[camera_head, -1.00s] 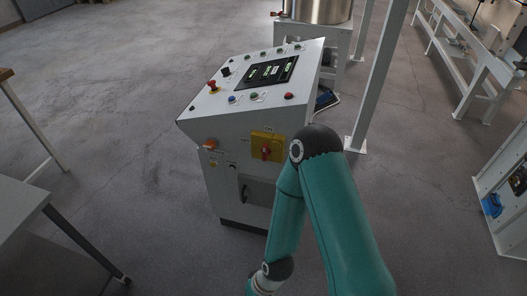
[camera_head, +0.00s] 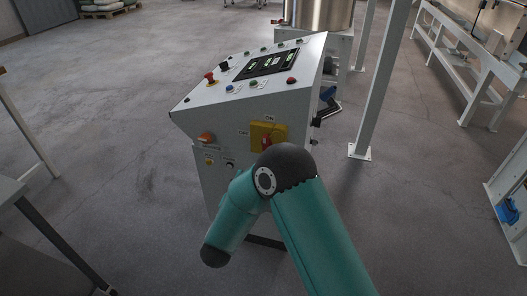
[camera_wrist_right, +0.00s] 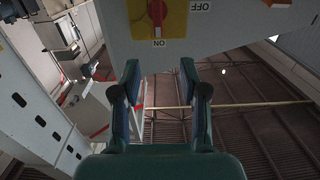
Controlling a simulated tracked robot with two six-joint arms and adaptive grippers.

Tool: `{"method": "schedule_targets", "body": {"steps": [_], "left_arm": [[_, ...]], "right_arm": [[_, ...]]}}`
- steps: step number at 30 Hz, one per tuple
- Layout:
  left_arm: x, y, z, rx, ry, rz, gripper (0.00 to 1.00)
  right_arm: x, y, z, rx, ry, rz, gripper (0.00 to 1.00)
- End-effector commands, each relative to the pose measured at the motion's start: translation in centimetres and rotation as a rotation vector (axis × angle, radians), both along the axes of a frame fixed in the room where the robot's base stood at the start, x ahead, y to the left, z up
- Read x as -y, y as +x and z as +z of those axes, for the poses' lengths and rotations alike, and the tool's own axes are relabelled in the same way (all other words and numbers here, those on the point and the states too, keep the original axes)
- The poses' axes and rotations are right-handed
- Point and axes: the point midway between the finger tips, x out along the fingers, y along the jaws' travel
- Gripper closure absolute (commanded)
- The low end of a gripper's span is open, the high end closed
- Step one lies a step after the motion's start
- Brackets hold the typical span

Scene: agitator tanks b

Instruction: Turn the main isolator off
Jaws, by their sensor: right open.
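The main isolator is a yellow plate (camera_head: 257,130) with a red handle (camera_head: 267,139) on the front face of a grey control cabinet (camera_head: 228,127). "ON" is printed above the plate and "OFF" to its left. The right wrist view sees it upside down, with the red handle (camera_wrist_right: 157,12) upright in line with "ON". My right gripper (camera_wrist_right: 160,72) is open and empty, apart from the plate, with the handle beyond the gap between its fingers. In the head view my right arm hides its gripper and covers the cabinet's lower front. My left gripper is not in view.
A red mushroom button (camera_head: 209,77) and a screen are on the sloped top. A white post (camera_head: 378,85) stands right of the cabinet. A grey table (camera_head: 12,190) is at left, with open floor between.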

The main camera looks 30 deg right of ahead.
Motion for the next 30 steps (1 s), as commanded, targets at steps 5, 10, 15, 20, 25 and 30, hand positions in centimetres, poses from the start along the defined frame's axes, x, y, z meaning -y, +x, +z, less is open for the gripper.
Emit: {"method": "schedule_targets", "body": {"steps": [5, 10, 15, 20, 25, 30], "left_arm": [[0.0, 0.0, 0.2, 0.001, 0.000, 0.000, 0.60], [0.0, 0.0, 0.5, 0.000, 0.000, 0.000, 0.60], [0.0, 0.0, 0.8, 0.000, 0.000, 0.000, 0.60], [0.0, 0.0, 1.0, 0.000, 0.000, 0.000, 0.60], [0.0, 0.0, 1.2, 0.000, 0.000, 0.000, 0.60], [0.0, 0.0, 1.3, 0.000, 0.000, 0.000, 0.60]], "right_arm": [[1.4, 0.8, 0.4, 0.009, -0.009, -0.019, 0.56], [3.7, 2.7, 0.4, 0.010, -0.009, -0.020, 0.56], [6.6, 5.1, 0.4, 0.008, -0.010, -0.019, 0.56], [9.2, 7.3, 0.4, 0.009, -0.009, -0.017, 0.56], [11.3, 9.2, 0.3, 0.008, -0.010, -0.014, 0.56], [12.5, 10.3, 0.3, 0.006, -0.009, -0.013, 0.56]]}}
